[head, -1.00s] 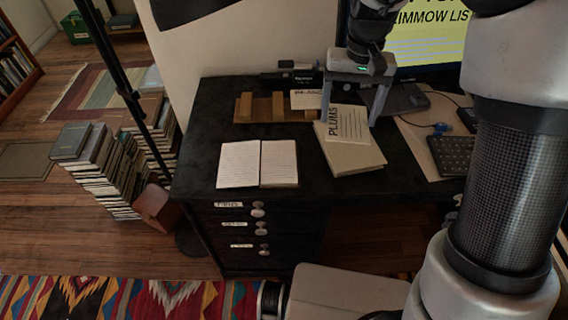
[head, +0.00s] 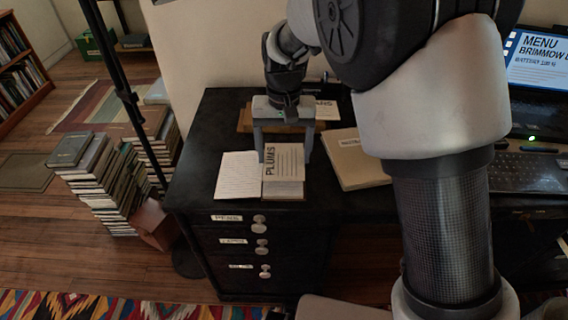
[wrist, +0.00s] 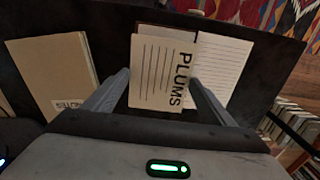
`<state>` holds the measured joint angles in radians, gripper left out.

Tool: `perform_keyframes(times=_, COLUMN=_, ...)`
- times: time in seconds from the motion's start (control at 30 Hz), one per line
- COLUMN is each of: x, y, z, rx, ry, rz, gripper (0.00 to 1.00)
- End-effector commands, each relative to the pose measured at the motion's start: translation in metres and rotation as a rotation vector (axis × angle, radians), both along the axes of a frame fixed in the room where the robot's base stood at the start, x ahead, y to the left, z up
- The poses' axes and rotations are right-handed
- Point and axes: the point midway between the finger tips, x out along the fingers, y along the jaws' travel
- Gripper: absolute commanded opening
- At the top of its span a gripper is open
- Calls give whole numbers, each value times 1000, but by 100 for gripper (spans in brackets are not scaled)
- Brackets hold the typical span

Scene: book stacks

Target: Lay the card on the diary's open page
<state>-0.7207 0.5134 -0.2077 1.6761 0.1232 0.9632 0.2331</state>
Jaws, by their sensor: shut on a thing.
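The card (head: 284,162), cream with lines and the word PLUMS, is held between the fingers of my gripper (head: 283,158). It is over the right page of the open diary (head: 238,176) and hides most of that page. In the wrist view the card (wrist: 160,72) sits between both fingers of my gripper (wrist: 158,84), and the diary's lined left page (wrist: 222,68) shows beside it. I cannot tell whether the card touches the page.
A tan folder (head: 356,160) lies right of the diary. A wooden rack (head: 245,120) with another card (head: 327,110) stands behind. A monitor (head: 540,65) and keyboard (head: 528,172) are at right. Book stacks (head: 100,178) stand on the floor at left.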

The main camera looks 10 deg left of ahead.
Motion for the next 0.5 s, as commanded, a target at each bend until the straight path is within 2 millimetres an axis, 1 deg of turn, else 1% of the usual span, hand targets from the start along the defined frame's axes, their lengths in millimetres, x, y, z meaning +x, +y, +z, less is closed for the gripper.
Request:
perform_keyframes(times=0.03, x=-1, y=-1, z=-13, rx=-3, ry=4, rz=0, gripper=56)
perform_keyframes(times=0.1, x=-1, y=0, z=-26, rx=-3, ry=3, rz=0, gripper=56)
perform_keyframes(times=0.17, x=-1, y=0, z=-32, rx=-2, ry=4, rz=0, gripper=56)
perform_keyframes(times=0.5, x=-1, y=0, z=-34, rx=0, ry=2, rz=0, gripper=56)
